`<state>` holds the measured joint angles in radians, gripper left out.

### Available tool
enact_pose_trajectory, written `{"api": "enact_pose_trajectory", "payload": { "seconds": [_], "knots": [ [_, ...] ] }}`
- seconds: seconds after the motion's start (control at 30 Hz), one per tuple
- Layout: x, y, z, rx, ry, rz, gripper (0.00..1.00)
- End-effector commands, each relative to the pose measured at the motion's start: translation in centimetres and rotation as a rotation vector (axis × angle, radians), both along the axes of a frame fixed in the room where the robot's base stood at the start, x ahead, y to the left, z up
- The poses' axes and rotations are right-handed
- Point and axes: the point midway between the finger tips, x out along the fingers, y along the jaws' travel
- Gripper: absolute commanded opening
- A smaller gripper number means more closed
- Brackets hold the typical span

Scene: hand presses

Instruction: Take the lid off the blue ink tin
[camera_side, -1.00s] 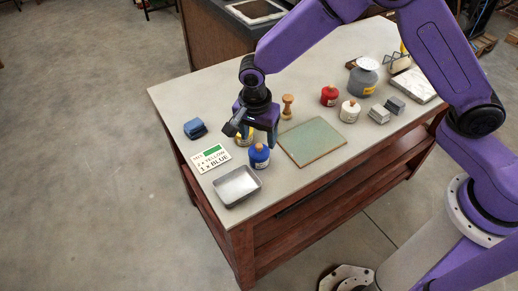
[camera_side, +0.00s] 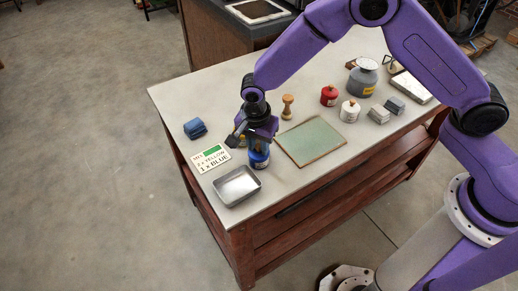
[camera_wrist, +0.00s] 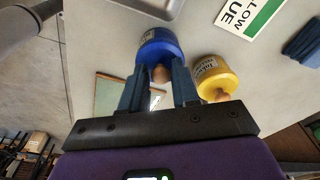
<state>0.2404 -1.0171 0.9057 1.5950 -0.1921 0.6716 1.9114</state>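The blue ink tin (camera_side: 258,161) stands upright on the table near its front left, under my gripper (camera_side: 259,145). In the wrist view the blue tin (camera_wrist: 158,43) has a lid with a wooden knob (camera_wrist: 160,74). The two fingers of my gripper (camera_wrist: 159,85) are spread apart, with the knob between them and visible gaps beside it. I cannot tell whether either finger touches the lid. The lid is on the tin.
A yellow tin (camera_wrist: 214,76) stands close beside the blue one. A metal tray (camera_side: 237,186), a printed card (camera_side: 210,158) and a blue cloth (camera_side: 195,128) lie nearby. A green plate (camera_side: 313,140), a red tin (camera_side: 329,96) and a white tin (camera_side: 349,111) are to the right.

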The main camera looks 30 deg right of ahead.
Motion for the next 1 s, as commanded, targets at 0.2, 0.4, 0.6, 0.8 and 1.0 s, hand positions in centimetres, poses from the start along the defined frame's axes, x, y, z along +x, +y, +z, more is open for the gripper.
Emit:
{"api": "enact_pose_trajectory", "payload": {
  "seconds": [0.2, 0.4, 0.6, 0.8, 1.0],
  "knots": [
    [-0.1, -0.1, -0.4, -0.002, 0.003, 0.001, 0.00],
    [-0.1, -0.2, -0.5, -0.003, 0.004, -0.001, 0.00],
    [-0.1, -0.2, 0.0, -0.003, 0.004, -0.001, 0.00],
    [0.0, -0.1, 2.5, 0.001, 0.000, -0.001, 0.00],
    [-2.2, -1.3, 6.0, 0.001, 0.000, 0.000, 0.00]
  ]
}}
